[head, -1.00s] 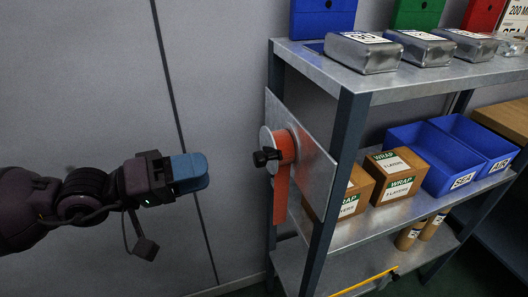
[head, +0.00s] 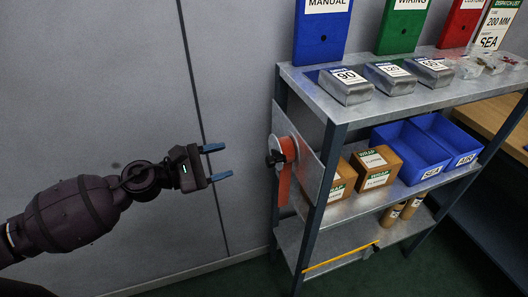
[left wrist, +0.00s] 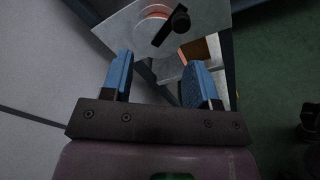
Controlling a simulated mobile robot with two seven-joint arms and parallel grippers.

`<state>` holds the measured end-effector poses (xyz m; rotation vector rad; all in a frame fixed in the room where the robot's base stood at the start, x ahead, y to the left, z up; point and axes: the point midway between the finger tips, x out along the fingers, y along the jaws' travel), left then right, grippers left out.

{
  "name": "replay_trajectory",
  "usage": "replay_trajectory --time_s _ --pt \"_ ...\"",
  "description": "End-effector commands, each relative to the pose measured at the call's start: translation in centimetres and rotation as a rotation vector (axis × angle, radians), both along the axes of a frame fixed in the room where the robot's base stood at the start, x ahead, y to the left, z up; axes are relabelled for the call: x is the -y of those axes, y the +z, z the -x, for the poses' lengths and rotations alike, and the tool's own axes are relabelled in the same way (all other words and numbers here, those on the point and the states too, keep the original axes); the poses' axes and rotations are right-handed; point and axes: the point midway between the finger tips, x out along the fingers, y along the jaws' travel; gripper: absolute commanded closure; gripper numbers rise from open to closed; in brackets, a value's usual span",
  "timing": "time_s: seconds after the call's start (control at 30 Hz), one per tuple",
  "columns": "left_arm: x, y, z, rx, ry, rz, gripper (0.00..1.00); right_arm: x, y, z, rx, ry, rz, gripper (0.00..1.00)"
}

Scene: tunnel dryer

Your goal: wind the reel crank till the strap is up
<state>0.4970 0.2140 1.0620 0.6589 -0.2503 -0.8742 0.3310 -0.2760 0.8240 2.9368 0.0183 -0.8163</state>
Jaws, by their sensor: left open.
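The reel (head: 290,148) with an orange strap (head: 284,186) hanging below it is mounted on a grey plate (head: 309,165) at the left end of the shelf. Its black crank (head: 274,158) sticks out on the left side. My left gripper (head: 222,162) is open and empty, to the left of the crank with a gap between them, fingers pointing at it. In the left wrist view the crank (left wrist: 171,27) and part of the reel (left wrist: 156,12) lie beyond the two open blue fingers (left wrist: 159,80). My right gripper is not seen.
The shelf (head: 400,105) holds metal blocks, blue, green and red binders on top, with wrap boxes (head: 375,166) and blue bins (head: 411,152) below. A yellow bar (head: 341,257) lies low. Free room lies before the grey wall.

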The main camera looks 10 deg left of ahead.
Motion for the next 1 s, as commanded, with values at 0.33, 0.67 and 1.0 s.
replay_trajectory --time_s 0.33,0.67,1.0 --pt "0.0 -2.7 0.6 -0.519 -0.091 0.426 0.46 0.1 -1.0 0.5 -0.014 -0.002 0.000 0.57" --pt "1.8 -2.2 0.0 -0.577 -0.119 0.473 0.46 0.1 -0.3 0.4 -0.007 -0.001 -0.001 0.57" --pt "6.7 -2.1 -2.9 -0.575 -0.117 0.471 0.46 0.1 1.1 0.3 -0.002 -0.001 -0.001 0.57"
